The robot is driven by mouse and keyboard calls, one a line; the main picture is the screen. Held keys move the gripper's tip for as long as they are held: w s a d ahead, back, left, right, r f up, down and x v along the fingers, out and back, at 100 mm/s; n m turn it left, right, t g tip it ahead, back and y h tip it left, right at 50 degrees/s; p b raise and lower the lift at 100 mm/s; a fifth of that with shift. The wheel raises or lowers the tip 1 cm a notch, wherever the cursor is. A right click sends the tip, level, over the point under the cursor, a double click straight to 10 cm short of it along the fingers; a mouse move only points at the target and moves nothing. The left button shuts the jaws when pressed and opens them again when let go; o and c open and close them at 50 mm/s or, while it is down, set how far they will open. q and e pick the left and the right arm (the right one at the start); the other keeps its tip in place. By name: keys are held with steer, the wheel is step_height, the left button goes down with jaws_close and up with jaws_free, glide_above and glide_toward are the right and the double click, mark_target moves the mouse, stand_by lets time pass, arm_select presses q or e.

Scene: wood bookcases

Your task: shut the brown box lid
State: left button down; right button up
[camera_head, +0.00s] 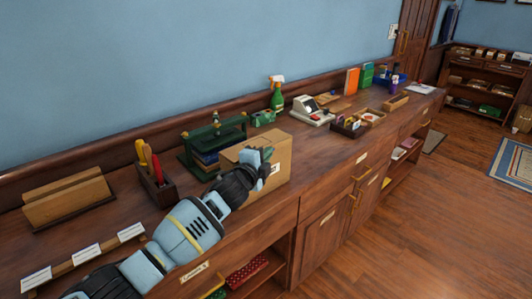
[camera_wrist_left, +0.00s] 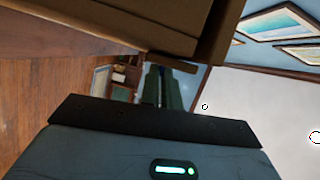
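The brown box (camera_head: 279,164) stands on the wooden counter, with a small pale label on its front. My left gripper (camera_head: 265,155) is at the box's upper left front, and my arm hides part of the box. In the left wrist view the brown box (camera_wrist_left: 110,18) fills the top of the picture, and a brown panel (camera_wrist_left: 222,32) juts from it, perhaps the lid. The dark green fingers (camera_wrist_left: 162,87) lie close together below the panel, with nothing visible between them. I cannot tell the lid's exact angle or whether the gripper touches it. My right gripper is not in view.
A green press-like stand (camera_head: 213,140) is close behind the box on the left. A tool holder (camera_head: 156,183) and a wooden file rack (camera_head: 67,200) stand further left. A cash register (camera_head: 311,111) and small trays (camera_head: 350,126) are to the right. Bare counter lies right of the box.

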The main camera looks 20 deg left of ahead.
arm_select(q)
steer(key=shift+s+d+f, duration=0.1)
steer(key=shift+f, duration=0.5)
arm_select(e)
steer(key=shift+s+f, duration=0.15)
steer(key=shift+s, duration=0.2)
arm_select(q)
steer(key=c, duration=1.6)
jaws_free()
steer(key=shift+r, duration=0.15)
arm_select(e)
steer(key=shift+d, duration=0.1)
arm_select(q)
steer(key=shift+s+a+r+p, duration=0.15)
steer(key=shift+s+a, duration=0.1)
steer(key=shift+s, duration=1)
steer(key=shift+s+a+f+p, duration=0.1)
steer(key=shift+s+a+p, duration=0.15)
steer(key=shift+s, duration=1.05)
steer(key=shift+s+a+r+p, duration=0.1)
steer(key=shift+s+a, duration=0.2)
steer(key=shift+s, duration=0.95)
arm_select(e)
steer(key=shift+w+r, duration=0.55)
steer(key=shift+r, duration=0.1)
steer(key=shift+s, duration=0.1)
